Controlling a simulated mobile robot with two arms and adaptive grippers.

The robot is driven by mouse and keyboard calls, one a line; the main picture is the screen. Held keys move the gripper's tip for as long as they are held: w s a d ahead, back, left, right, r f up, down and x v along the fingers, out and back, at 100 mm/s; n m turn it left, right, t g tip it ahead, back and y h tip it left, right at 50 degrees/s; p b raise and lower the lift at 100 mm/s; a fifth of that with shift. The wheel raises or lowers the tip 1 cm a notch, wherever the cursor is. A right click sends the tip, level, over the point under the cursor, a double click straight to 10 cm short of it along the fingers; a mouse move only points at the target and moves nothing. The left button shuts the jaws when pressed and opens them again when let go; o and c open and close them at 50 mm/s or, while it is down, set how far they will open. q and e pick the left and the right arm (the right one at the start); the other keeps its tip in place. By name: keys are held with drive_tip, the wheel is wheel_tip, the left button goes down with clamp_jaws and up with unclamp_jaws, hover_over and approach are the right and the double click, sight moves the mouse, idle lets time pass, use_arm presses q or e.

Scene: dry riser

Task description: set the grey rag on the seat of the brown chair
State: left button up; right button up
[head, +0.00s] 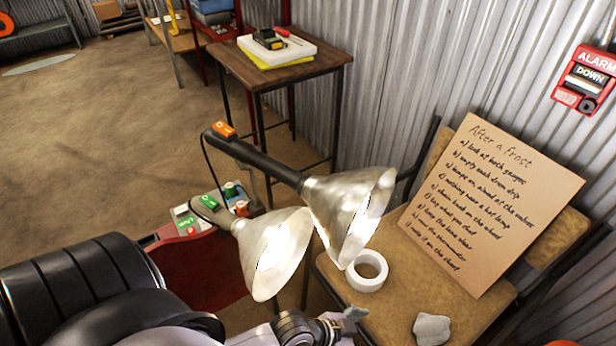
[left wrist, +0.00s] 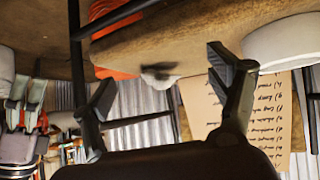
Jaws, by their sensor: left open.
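The grey rag (head: 432,329) lies on the seat of the brown chair (head: 395,270), near the bottom of the head view. A small pale patch that looks like the rag (left wrist: 166,82) shows between my fingers in the left wrist view. My left gripper (head: 345,322) is open with nothing between its fingers, left of the rag and apart from it, by the seat's edge. Its two spread fingers show in the left wrist view (left wrist: 168,88). My right gripper is in neither view.
A white tape roll (head: 367,271) and a leaning handwritten cardboard sign (head: 492,205) share the seat. Two lit lamps (head: 350,212) (head: 273,250) hang close above my left gripper. A small wooden table (head: 225,62) stands behind. Open floor (head: 100,140) lies at left.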

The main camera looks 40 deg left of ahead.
use_arm(q)
drive_tip(key=s+a+f+n+g+y, duration=0.2)
drive_tip(key=s+a+y, duration=0.1)
drive_tip(key=a, duration=0.3)
drive_tip(key=s+a+f+n+g+y, duration=0.2)
drive_tip(key=s+a+y, duration=0.1)
drive_tip(key=a, duration=0.3)
drive_tip(key=shift+s+a+n+g, duration=0.2)
drive_tip(key=shift+s+n+g, duration=0.15)
drive_tip(key=shift+s, duration=0.45)
